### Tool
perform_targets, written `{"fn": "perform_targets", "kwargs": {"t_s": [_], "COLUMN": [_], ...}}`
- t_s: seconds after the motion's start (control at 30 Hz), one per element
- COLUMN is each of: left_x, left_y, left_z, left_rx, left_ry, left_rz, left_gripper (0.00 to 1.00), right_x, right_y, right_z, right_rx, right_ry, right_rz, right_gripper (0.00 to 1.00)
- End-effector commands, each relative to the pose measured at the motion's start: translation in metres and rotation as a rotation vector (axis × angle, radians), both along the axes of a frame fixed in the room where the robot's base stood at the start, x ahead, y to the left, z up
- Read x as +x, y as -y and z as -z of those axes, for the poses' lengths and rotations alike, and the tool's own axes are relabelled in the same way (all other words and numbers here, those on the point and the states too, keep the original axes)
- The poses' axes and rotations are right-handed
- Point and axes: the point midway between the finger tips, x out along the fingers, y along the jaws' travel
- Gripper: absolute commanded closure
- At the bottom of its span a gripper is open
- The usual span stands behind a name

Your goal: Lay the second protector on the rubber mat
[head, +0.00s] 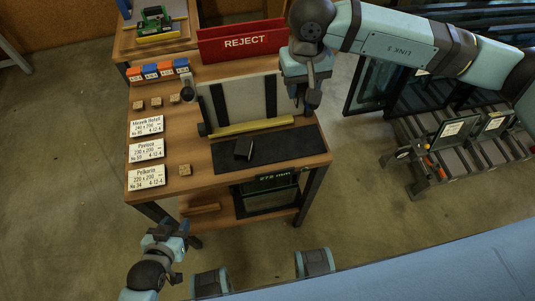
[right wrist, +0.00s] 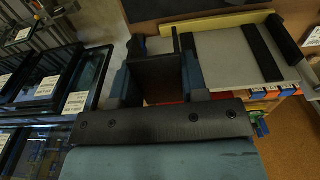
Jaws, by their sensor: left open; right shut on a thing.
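The black rubber mat (head: 290,148) lies along the front of the wooden table. One dark protector (head: 244,148) lies on the mat, left of its middle. My right gripper (head: 308,98) is above the table's right side, behind the mat. In the right wrist view, my right gripper (right wrist: 157,80) is shut on a dark block-shaped protector (right wrist: 157,72). In the head view that protector is hard to make out against the gripper. My left gripper (head: 172,238) is open and empty, low in front of the table's left front corner, apart from everything.
A yellow bar (head: 250,126) lies behind the mat, before a light panel with black strips (head: 244,100). A red REJECT bin (head: 243,42) stands at the back. The mat's right part is clear. Glass frames (head: 390,85) stand right.

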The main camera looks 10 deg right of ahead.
Motion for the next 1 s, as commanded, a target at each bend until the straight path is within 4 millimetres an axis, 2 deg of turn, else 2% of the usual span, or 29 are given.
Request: {"fn": "perform_targets", "kwargs": {"t_s": [0.03, 0.17, 0.5, 0.63, 0.73, 1.0], "left_x": [0.000, 0.000, 0.001, 0.001, 0.001, 0.001], "left_y": [0.001, 0.003, 0.000, -0.001, -0.001, -0.002], "left_z": [0.006, 0.002, -0.007, -0.008, -0.008, -0.008], "left_rx": [-0.003, -0.007, -0.001, 0.003, 0.004, 0.006], "left_ry": [0.000, 0.002, 0.012, 0.016, 0.019, 0.017], "left_rz": [0.000, 0.000, -0.001, -0.001, -0.001, 0.000], "left_gripper": [0.57, 0.57, 0.57, 0.57, 0.57, 0.57], "right_x": [0.001, 0.000, -0.001, -0.001, 0.000, -0.001], "right_y": [-0.003, -0.005, -0.005, -0.004, -0.005, -0.004], "right_z": [0.001, 0.011, 0.100, 0.129, 0.143, 0.166], "right_rx": [0.007, 0.014, 0.013, 0.013, 0.014, 0.012], "right_ry": [0.001, -0.004, -0.007, -0.005, -0.003, -0.003], "right_rz": [-0.004, -0.006, -0.006, -0.006, -0.006, -0.006], "right_gripper": [0.81, 0.81, 0.81, 0.81, 0.81, 0.81]}}
